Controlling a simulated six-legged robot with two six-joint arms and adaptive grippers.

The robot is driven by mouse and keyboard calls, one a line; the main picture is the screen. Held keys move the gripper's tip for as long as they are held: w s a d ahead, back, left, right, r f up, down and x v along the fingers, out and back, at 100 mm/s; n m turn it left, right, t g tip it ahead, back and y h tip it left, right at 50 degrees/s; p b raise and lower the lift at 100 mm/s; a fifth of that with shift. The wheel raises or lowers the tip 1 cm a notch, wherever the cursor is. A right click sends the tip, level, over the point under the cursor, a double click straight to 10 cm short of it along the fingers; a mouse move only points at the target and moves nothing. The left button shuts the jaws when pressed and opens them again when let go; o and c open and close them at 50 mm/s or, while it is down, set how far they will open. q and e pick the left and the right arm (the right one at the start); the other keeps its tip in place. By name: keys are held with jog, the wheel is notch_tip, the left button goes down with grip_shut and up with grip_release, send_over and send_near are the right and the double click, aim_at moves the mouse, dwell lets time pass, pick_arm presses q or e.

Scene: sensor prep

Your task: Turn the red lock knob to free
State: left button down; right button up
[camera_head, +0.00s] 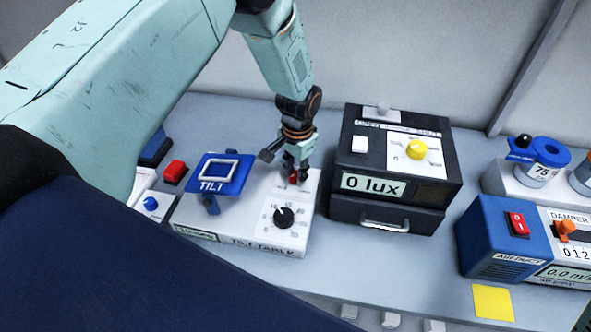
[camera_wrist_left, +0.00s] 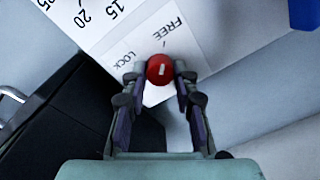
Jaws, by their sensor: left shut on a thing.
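The red lock knob (camera_wrist_left: 160,69) sits on the white top of the tilt table box (camera_head: 248,235). In the left wrist view it lies between the two fingers, with a short pale mark on its top and the printed words FREE and LOCK beside it. My left gripper (camera_head: 295,175) reaches down from above and is shut on the knob; it also shows in the left wrist view (camera_wrist_left: 160,80). In the head view the fingers hide most of the knob (camera_head: 293,178). My right gripper is not in view.
On the same box stand a blue TILT plate (camera_head: 222,173) and a black dial (camera_head: 284,217). A black box reading 0 lux (camera_head: 372,185) stands close on the right. A red block (camera_head: 174,171) is at left, and a blue air duct unit (camera_head: 490,245) at far right.

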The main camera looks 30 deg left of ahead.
pick_arm(q)
jog(key=shift+w, duration=0.15)
dwell(0.3)
jog(key=c, duration=1)
grip_release()
jog(key=r, duration=1.2)
jog(key=shift+d, duration=0.25)
jog(key=shift+s, duration=0.2)
